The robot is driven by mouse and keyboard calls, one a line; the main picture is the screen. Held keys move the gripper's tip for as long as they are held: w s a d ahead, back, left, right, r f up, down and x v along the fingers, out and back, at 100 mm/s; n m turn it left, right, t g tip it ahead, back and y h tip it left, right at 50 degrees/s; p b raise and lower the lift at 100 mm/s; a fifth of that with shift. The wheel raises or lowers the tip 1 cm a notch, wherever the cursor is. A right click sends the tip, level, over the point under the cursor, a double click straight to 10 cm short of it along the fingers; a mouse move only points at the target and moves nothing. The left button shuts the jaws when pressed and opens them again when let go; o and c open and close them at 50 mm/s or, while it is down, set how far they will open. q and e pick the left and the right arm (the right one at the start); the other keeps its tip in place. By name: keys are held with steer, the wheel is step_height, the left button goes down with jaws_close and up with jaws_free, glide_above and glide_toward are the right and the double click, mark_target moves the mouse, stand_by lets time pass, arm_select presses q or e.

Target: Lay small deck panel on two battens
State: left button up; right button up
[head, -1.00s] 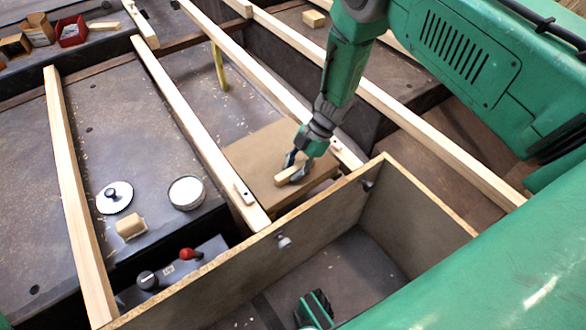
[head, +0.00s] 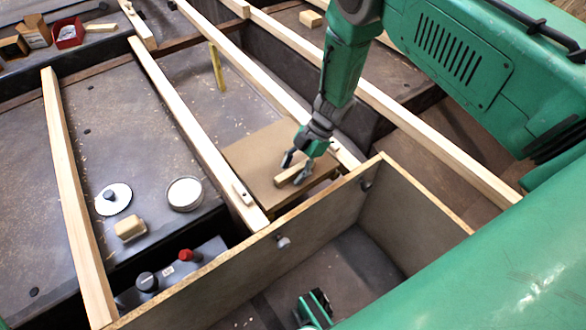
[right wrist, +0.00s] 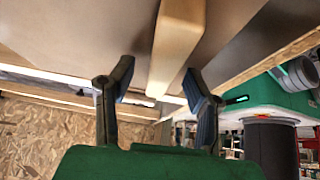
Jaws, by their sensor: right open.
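The small deck panel (head: 250,158) is a flat brown board with a pale wooden grip block (head: 293,173) on top. It lies level between the left batten (head: 185,120) and the middle batten (head: 262,77), its sides close along both. I cannot tell how far its edges overlap them. My right gripper (head: 296,168) is open over the panel, with its fingers beside the block. In the right wrist view the open fingers (right wrist: 157,88) stand apart on either side of the block (right wrist: 178,40), with the panel (right wrist: 90,25) behind.
An open-topped wooden box (head: 240,270) stands just in front of the panel. Small stop blocks (head: 242,192) sit on the battens. A round tin (head: 185,193), a white disc (head: 113,199) and a tan block (head: 130,228) lie at left. Another batten (head: 400,120) runs at right.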

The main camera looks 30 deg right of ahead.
steer(key=shift+d+r, duration=0.3)
steer(key=shift+r, duration=0.15)
steer(key=v, duration=1.1)
steer(key=shift+a, duration=0.15)
steer(key=s+a+f+m+t, duration=0.1)
steer(key=a+m, duration=0.1)
steer(key=s+a+f+m+t, duration=0.1)
steer(key=s+a+f+m+y, duration=0.1)
steer(key=a+f+m, duration=0.1)
steer(key=shift+s+a+m+t, duration=0.1)
steer(key=shift+a+m+t, duration=0.2)
steer(key=shift+t, duration=0.1)
steer(key=s+d+f+m+g+h, duration=0.1)
steer(key=s+f+m+h, duration=0.25)
steer(key=s+m, duration=0.6)
steer(key=s+d+f+m+g+h, duration=0.15)
steer(key=s+m+h, duration=0.25)
steer(key=s, duration=1.1)
step_height(320, 180, up, 12)
steer(key=p, duration=1.2)
steer(key=shift+s+d+t+p, duration=0.25)
steer(key=shift+s+t+p, duration=0.05)
steer(key=shift+s+t, duration=0.1)
